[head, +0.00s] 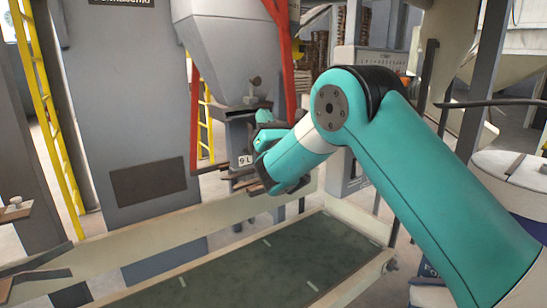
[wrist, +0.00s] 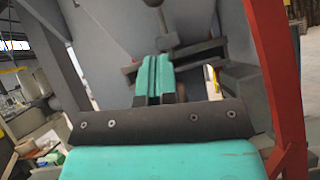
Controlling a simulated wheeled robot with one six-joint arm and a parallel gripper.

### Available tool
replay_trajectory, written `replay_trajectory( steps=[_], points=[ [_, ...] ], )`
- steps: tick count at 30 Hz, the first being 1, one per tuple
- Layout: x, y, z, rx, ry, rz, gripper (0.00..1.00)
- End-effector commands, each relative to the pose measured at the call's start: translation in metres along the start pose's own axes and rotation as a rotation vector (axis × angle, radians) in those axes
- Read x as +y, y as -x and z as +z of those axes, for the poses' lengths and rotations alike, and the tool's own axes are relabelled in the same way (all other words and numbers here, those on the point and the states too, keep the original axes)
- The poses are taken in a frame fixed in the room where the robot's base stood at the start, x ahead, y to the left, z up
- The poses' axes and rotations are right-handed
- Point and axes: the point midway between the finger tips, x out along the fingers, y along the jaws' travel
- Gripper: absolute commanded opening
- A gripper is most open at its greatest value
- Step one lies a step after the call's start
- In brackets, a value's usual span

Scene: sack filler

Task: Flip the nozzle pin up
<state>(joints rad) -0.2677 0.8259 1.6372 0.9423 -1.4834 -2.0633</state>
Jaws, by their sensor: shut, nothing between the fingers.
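The nozzle pin shows in the head view as a small dark knob (head: 255,80) on a short stem, at the front of the hopper's outlet. In the wrist view its stem (wrist: 163,22) runs from the knob at the top edge down to a dark crossbar, with the knob end uppermost. My gripper (wrist: 154,62) has its teal fingers together and empty. They overlap the crossbar just below and left of the stem; I cannot tell whether they touch it. In the head view my gripper (head: 264,117) is just below the knob, partly hidden by my wrist.
The grey hopper (head: 225,45) hangs above the outlet. Red posts (head: 195,115) stand beside it, and one red post (wrist: 278,70) is close on the right in the wrist view. A pale-railed conveyor (head: 150,237) lies below. A yellow ladder (head: 48,115) stands left.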

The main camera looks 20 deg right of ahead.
Motion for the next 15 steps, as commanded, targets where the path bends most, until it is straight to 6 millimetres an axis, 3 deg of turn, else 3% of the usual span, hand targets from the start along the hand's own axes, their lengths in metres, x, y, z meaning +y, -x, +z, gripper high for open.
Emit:
replay_trajectory(
  steps=[1, 15],
  points=[
    [-0.001, 0.011, -0.007, -0.001, 0.001, 0.000, 0.00],
    [-0.001, 0.059, -0.004, 0.000, 0.001, 0.000, 0.00]
  ],
)
